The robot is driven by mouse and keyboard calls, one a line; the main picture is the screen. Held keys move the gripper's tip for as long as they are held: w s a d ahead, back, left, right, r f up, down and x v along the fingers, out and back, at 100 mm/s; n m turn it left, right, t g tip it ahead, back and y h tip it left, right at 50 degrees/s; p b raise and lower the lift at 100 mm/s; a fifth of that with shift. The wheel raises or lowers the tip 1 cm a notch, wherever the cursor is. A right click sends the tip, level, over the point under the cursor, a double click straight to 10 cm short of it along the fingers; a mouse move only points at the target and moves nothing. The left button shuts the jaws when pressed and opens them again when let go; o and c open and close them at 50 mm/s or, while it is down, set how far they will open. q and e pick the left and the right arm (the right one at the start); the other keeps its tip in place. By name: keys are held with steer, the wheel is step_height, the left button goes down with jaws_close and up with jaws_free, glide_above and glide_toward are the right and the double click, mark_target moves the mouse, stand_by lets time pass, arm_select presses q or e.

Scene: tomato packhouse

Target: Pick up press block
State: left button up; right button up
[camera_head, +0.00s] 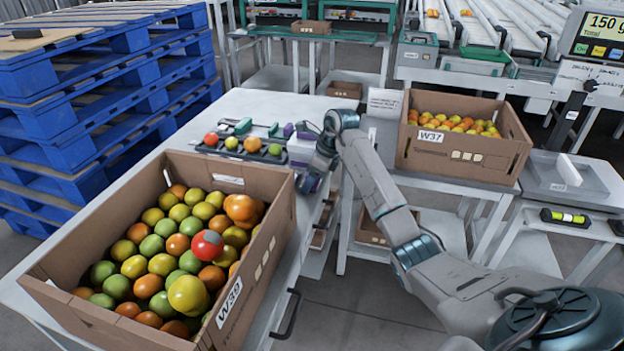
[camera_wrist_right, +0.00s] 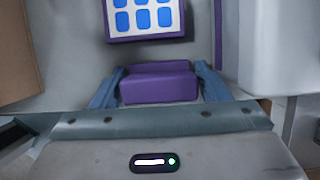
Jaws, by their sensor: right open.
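A purple block (camera_wrist_right: 160,83), which looks like the press block, shows in the right wrist view. It sits between the two blue-grey fingers of my right gripper (camera_wrist_right: 160,90). The fingers are open, one on each side; whether they touch the block I cannot tell. In the head view my right arm reaches to a small white and purple device (camera_head: 301,148) on the left table. The arm's wrist hides the fingertips and most of the block there. The purple-framed panel with blue squares (camera_wrist_right: 143,18) stands just beyond the block. My left gripper is not in view.
Crate W39 (camera_head: 243,296), full of tomatoes, stands in front of the device on the left table (camera_head: 262,104). A dark tray (camera_head: 233,154) with several tomatoes lies behind the crate. Crate W37 (camera_head: 466,152) stands on the right table. Blue pallets (camera_head: 60,110) are stacked at left.

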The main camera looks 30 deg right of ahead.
steer(key=shift+c, duration=0.2)
steer(key=c, duration=0.7)
steer(key=shift+r, duration=0.1)
steer(key=shift+c, duration=0.2)
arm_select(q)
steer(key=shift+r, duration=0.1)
arm_select(e)
steer(key=shift+r, duration=0.1)
